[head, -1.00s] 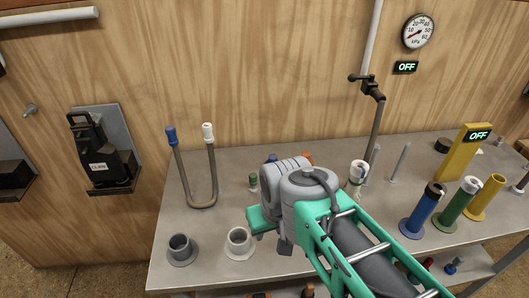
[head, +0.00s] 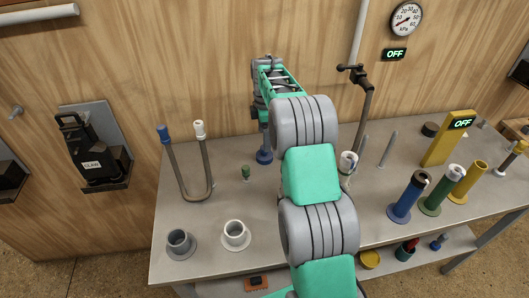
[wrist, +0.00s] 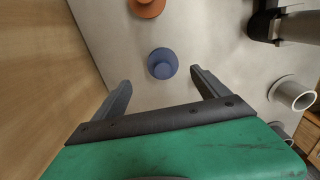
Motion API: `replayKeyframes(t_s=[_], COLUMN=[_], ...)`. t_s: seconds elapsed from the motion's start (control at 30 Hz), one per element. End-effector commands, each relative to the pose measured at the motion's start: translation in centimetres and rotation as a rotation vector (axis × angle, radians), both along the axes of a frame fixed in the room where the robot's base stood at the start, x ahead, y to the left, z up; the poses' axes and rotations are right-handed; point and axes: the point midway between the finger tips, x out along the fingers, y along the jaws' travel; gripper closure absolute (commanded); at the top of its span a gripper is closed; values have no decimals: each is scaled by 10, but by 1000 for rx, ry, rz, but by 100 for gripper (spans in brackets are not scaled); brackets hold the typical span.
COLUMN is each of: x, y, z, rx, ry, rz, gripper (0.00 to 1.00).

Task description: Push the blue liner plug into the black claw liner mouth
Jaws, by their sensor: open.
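The blue plug (wrist: 163,63), seen from above as a round flanged piece, stands on the grey bench. In the head view a blue piece (head: 265,156), apparently the same plug, stands below the end of my arm. My gripper (wrist: 160,79) is open and empty, with the plug slightly beyond and between its two fingertips, and no contact is clear. A black claw (head: 78,147) marked CLAW hangs on a wall bracket at the left. I cannot make out its liner mouth.
An orange piece (wrist: 147,7) stands near the plug. A U-shaped tube (head: 195,190), a small green piece (head: 246,172) and two hollow cups (head: 180,243) are to the left. Coloured cylinders (head: 407,197) stand right. A tap stand (head: 362,100) rises behind my arm.

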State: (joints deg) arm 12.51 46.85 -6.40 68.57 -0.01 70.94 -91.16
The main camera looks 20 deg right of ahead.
Motion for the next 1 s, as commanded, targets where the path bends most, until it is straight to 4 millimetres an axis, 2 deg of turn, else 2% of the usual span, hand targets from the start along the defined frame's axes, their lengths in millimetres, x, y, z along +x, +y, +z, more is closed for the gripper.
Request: replayKeyframes(t_s=[0.43, 0.67, 1.0], x=[-6, -6, -6], y=[1, 1, 1], z=[-68, -72, -72], rx=[1, 0, 0], ry=[3, 0, 1], rz=[-1, -2, -2], gripper=[15, 15, 42])
